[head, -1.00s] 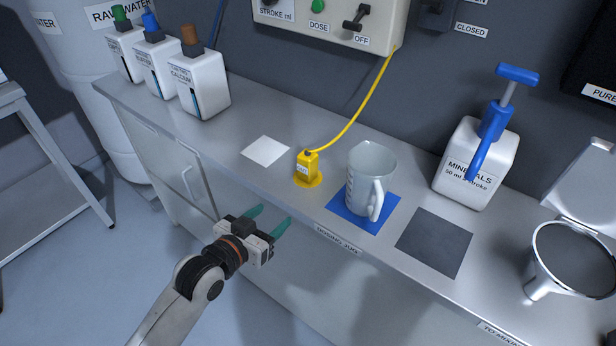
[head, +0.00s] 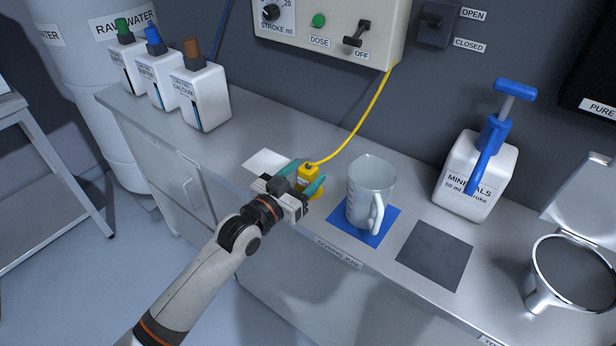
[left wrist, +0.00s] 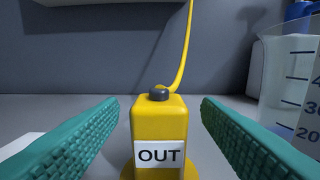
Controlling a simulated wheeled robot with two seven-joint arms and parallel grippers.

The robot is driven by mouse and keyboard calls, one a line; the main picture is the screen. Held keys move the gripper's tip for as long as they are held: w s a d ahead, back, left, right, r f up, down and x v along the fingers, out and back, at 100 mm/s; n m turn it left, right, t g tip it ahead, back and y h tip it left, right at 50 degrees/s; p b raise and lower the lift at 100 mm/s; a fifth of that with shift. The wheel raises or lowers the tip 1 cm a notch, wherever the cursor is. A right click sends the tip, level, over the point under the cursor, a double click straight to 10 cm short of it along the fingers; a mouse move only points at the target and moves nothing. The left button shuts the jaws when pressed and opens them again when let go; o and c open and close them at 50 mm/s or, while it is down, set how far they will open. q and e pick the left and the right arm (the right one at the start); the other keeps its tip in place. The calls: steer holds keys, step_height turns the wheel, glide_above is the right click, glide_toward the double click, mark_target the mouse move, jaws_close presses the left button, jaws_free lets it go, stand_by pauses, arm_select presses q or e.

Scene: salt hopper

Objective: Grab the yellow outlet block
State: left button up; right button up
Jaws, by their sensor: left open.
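The yellow outlet block (head: 308,177) stands upright on a yellow round base on the counter, with a yellow hose running from its top up to the control box. In the left wrist view the block (left wrist: 159,121) shows an "OUT" label and a dark collar on top. My left gripper (head: 305,184) is open, with its teal fingers on either side of the block. In the wrist view there is a visible gap between each finger and the block. The gripper body hides the block's lower front in the head view. My right gripper is not in view.
A clear measuring jug (head: 369,192) stands on a blue mat (head: 345,228) just right of the block. A white square (head: 262,161) lies to its left. A dark square (head: 434,256) and a minerals bottle (head: 470,180) are further right. The control box (head: 335,28) hangs on the wall behind.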

mark_target(313, 167)
arm_select(q)
steer(key=x, duration=0.4)
steer(key=shift+f, duration=0.15)
steer(key=shift+a, duration=0.1)
steer(key=c, duration=1.1)
